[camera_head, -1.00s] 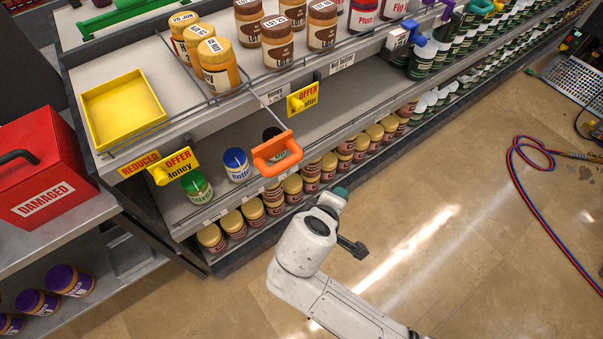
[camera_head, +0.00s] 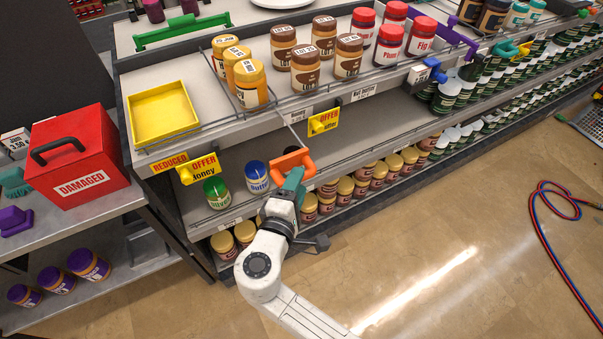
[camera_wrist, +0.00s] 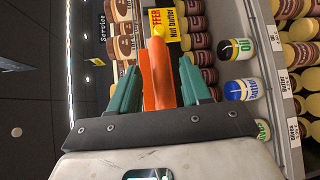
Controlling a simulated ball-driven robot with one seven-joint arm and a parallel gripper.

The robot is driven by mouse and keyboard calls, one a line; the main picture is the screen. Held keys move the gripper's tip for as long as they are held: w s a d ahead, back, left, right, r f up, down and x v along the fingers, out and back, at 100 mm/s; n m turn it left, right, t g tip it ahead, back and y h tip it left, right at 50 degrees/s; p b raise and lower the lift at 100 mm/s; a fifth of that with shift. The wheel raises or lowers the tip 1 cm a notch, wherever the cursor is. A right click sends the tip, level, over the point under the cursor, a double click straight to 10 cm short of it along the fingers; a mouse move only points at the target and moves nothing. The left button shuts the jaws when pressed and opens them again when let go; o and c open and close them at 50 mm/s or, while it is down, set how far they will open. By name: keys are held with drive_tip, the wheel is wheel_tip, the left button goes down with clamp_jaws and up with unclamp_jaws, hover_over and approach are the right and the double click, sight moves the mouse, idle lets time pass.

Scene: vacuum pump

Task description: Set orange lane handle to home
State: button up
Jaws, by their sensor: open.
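The orange lane handle (camera_head: 292,161) is a loop on the end of a thin metal rod that sticks out in front of the upper shelf edge. In the wrist view the orange handle (camera_wrist: 158,75) stands between the two teal fingers of my gripper (camera_wrist: 160,85). My gripper (camera_head: 293,184) is open, with the fingers on either side of the handle and small gaps visible. In the head view the gripper covers the lower right part of the handle. Whether a finger touches it I cannot tell.
Jars with blue (camera_head: 257,176) and green (camera_head: 216,192) lids stand on the lower shelf just left of my gripper. Yellow offer tags (camera_head: 323,121) hang from the upper shelf edge. A red damaged box (camera_head: 75,150) sits at left.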

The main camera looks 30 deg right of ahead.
drive_tip(key=shift+x, duration=1.65)
clamp_jaws()
